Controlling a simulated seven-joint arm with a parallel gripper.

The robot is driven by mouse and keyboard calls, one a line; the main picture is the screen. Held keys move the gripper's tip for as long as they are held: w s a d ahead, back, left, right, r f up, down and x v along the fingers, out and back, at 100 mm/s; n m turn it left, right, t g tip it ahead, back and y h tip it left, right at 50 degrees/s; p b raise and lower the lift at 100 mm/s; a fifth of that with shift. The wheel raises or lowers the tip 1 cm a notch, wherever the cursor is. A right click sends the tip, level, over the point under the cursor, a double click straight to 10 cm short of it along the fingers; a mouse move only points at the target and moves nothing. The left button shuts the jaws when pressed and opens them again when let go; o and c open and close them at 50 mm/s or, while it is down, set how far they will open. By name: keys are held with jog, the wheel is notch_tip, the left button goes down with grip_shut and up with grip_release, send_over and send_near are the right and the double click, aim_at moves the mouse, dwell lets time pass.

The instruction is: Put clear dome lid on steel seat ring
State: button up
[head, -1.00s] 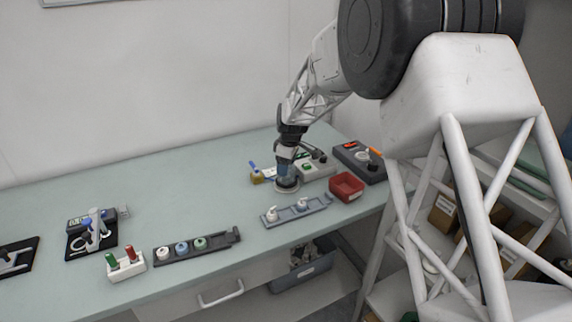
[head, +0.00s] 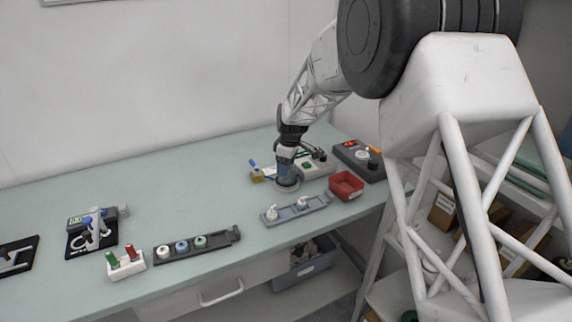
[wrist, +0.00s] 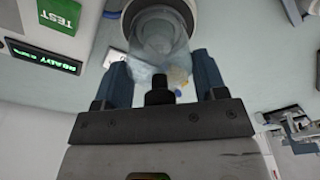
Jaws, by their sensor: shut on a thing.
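The clear dome lid (wrist: 157,50) is between the two blue fingers of my gripper (wrist: 161,72) in the wrist view. The fingers are shut on it. It is see-through, so its edges are faint. The pale steel seat ring (wrist: 188,8) shows around and behind the dome at the top of the wrist view. In the head view my gripper (head: 286,170) points down right over the ring (head: 288,188) on the bench. Whether the dome touches the ring cannot be told.
A tester with a green TEST label (wrist: 60,14) stands close by the ring. A red bin (head: 346,187), a grey-blue tray with white parts (head: 296,208) and a yellow block (head: 257,176) are near.

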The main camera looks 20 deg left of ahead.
jog(key=o, duration=1)
jog(key=shift+r, duration=0.15)
jog(key=shift+r, duration=3.35)
